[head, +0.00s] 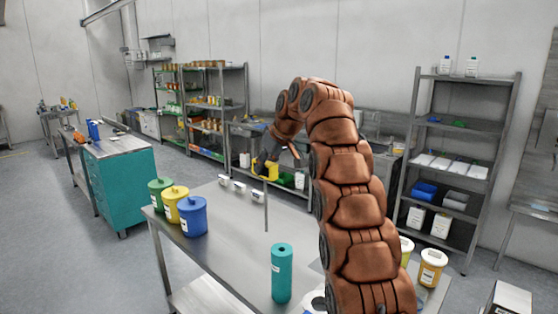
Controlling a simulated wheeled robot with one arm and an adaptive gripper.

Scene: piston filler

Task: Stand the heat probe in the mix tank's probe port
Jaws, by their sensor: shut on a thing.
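My gripper (270,163) is shut on the yellow handle of the heat probe (266,205). The probe hangs upright, its thin grey rod pointing down above the steel table. The rod's tip appears slightly left of and above a teal cylinder (281,275), which has a dark round hole in its top. The tip looks clear of the cylinder. I cannot tell whether this cylinder is the mix tank or another holder. A white round thing with a dark opening (316,304) shows at the bottom edge, mostly hidden by my arm; its port cannot be made out.
Green (159,194), yellow (173,205) and blue (193,216) lidded canisters stand at the table's left edge. Small white label blocks (240,187) line the back edge. The table's middle (230,240) is bare.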

